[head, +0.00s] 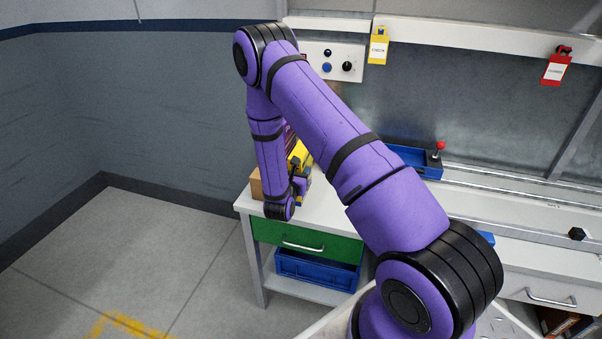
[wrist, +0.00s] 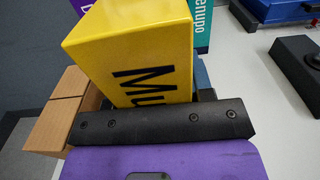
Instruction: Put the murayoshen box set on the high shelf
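A yellow box with black lettering starting "Mu" (wrist: 135,45) stands close in front of my gripper in the wrist view; I take it as the murayoshen box set. In the head view its yellow side (head: 299,155) shows at the left end of the bench, partly behind my arm. My gripper (wrist: 160,118) shows as a dark bar right against the near end of the box. Its fingertips are hidden, so I cannot tell whether they grip the box. A long white ledge (head: 460,36), possibly the high shelf, runs along the bench's back at the top.
A teal box (wrist: 206,22) and a purple one stand behind the yellow box. A brown cardboard box (wrist: 58,115) is at its left. On the bench (head: 323,207) are a blue tray (head: 408,156) and a red-knobbed lever (head: 438,153). Tags and a switch panel (head: 335,62) hang behind.

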